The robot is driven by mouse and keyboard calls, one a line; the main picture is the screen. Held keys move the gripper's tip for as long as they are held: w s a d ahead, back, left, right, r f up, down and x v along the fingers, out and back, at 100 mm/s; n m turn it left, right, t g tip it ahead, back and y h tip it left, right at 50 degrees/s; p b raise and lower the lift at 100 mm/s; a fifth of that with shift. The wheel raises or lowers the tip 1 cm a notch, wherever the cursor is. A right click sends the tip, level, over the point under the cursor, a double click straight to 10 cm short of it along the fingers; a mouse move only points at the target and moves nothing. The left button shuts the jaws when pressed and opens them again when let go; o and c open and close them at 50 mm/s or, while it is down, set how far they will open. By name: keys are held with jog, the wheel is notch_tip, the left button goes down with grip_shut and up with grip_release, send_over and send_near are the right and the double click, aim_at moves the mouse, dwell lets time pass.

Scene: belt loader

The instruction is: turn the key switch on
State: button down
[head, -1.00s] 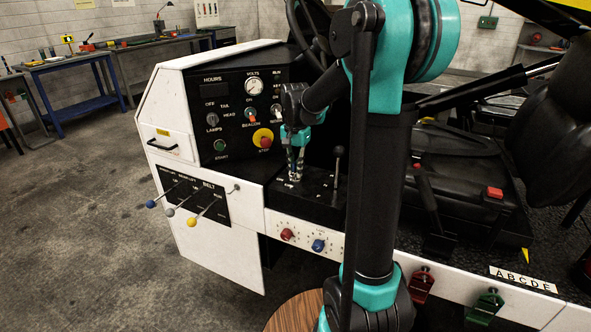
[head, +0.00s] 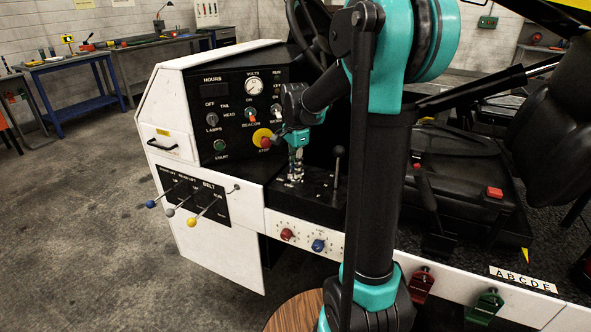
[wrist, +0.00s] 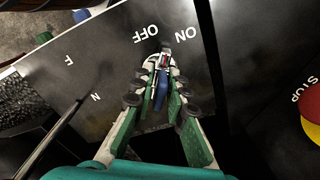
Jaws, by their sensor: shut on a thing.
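The key switch (wrist: 165,57) sits on a black panel printed OFF and ON in the wrist view. My gripper (wrist: 165,72) points down at it, its green-backed fingers closed around the key. A blue piece, seemingly the key's tag (wrist: 161,93), shows between the fingers. The key end lies near the gap between the OFF and ON labels; its exact angle is hard to tell. In the head view my gripper (head: 296,177) reaches down to the black side console (head: 318,200), where the fingers hide the key.
A black lever (head: 338,165) stands just right of my gripper. The red stop button (head: 265,139) on its yellow disc is close behind, on the upright dash. Red (head: 287,234) and blue (head: 318,245) knobs sit on the white front below. The steering wheel is above.

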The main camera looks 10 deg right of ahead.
jog(key=shift+m, duration=2.7)
jog(key=c, duration=1.5)
grip_release()
notch_tip(320, 180, up, 12)
